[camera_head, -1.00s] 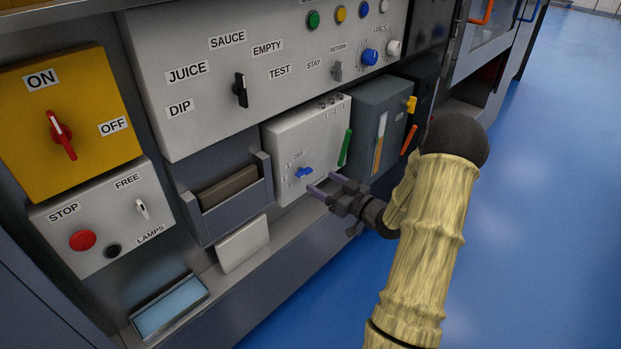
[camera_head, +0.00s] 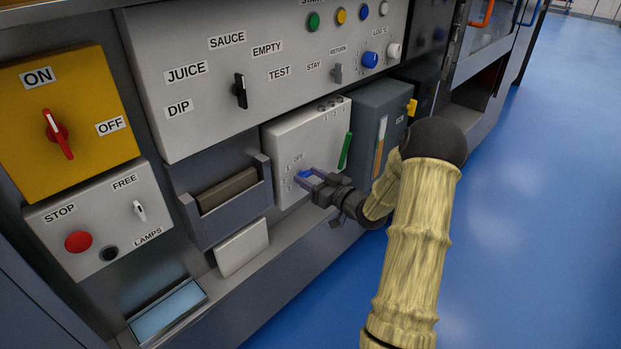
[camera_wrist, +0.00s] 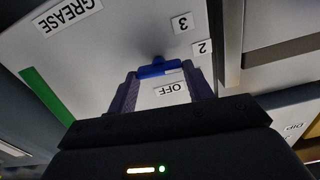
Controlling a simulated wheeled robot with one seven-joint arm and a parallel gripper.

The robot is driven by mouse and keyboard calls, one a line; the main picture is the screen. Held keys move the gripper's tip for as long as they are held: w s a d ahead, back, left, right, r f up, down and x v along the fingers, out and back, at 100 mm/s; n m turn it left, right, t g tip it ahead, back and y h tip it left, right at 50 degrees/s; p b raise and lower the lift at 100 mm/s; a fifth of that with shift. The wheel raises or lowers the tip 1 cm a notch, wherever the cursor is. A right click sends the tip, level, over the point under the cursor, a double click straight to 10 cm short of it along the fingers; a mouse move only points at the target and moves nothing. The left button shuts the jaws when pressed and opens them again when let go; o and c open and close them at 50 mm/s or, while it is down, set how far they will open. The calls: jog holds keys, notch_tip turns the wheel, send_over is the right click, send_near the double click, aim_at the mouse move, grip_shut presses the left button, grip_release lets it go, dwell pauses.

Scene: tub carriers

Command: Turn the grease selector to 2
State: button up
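The grease selector is a small blue knob (camera_head: 305,174) low on a white box (camera_head: 285,140), with small labels around it. In the wrist view the blue knob (camera_wrist: 158,69) shows with the labels "OFF" (camera_wrist: 170,89), "2" (camera_wrist: 202,47) and "3" (camera_wrist: 181,24), and the word "GREASE" (camera_wrist: 68,14), all upside down. My gripper (camera_head: 308,178) is open, with its two purple-grey fingers at the knob, one on each side. I cannot tell whether the fingers touch it. Which label the knob points to is unclear.
A green lever (camera_head: 345,150) is on the right of the white box, close to my gripper. A grey box (camera_head: 372,112) with a gauge and a yellow handle stands farther right. A slotted bin (camera_head: 228,210) is to the left. The blue floor on the right is open.

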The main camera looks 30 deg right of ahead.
jog(key=shift+n, duration=0.6)
jog(key=o, duration=1)
jog(key=shift+s, duration=0.2)
jog(key=p+v, duration=0.3)
jog(key=v, duration=1.4)
